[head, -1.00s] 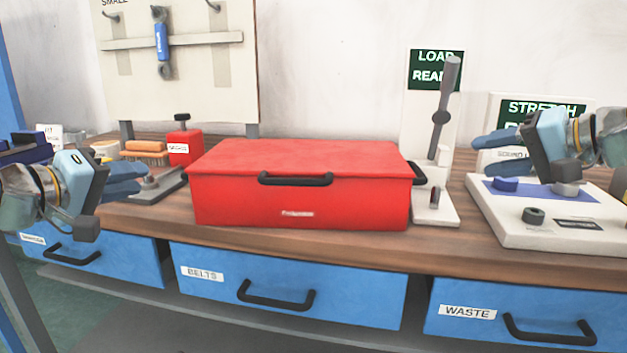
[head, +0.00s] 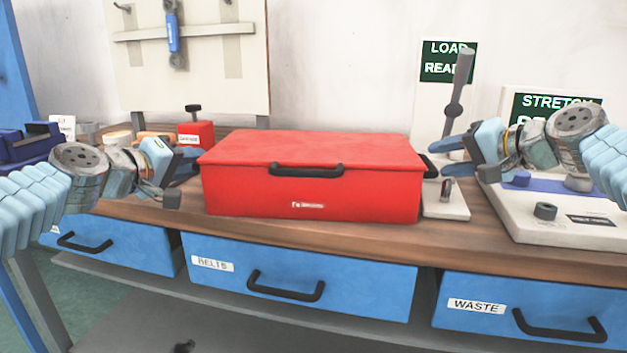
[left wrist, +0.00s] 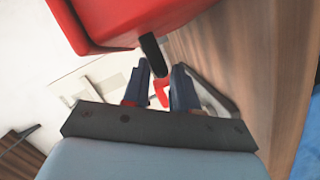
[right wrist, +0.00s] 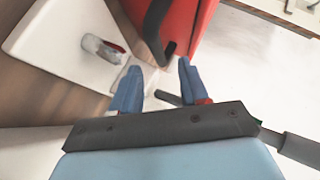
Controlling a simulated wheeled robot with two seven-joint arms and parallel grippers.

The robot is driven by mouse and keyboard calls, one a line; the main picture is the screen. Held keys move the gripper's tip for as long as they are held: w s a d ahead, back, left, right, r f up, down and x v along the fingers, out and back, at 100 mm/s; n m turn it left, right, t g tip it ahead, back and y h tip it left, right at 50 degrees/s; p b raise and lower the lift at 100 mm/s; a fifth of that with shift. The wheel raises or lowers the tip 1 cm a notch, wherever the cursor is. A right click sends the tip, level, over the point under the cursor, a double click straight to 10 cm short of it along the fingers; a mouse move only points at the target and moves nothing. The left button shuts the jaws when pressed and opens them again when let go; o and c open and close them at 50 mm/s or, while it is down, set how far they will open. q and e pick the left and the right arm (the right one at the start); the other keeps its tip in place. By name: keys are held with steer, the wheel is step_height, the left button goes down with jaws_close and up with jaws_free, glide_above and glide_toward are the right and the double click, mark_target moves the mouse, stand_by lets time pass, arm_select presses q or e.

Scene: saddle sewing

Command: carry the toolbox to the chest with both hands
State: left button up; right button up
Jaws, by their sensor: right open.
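The red toolbox (head: 312,180) sits closed on the wooden workbench, with a black front handle (head: 306,170) and a black side handle (head: 430,167) at its right end. My left gripper (head: 190,168) is at the toolbox's left end. In the left wrist view its fingers (left wrist: 161,85) are apart and empty, with a black side handle (left wrist: 152,50) just ahead. My right gripper (head: 452,158) is open beside the right end. In the right wrist view its fingers (right wrist: 157,82) are apart, and the right handle (right wrist: 155,28) lies ahead, outside them. I cannot make out a chest.
A lever press (head: 452,205) stands close by the toolbox's right end, behind my right gripper. A white stretch device (head: 560,232) is farther right. A small red box (head: 196,133) stands behind left. Blue drawers (head: 300,277) run below the bench front.

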arm_select(q)
steer(key=shift+x, duration=1.45)
arm_select(e)
steer(key=shift+x, duration=1.45)
arm_select(q)
steer(key=c, duration=0.4)
arm_select(e)
steer(key=c, duration=0.4)
arm_select(q)
jaws_close()
arm_select(e)
jaws_close()
arm_select(q)
steer(key=shift+r, duration=0.3)
arm_select(e)
steer(key=shift+r, duration=0.3)
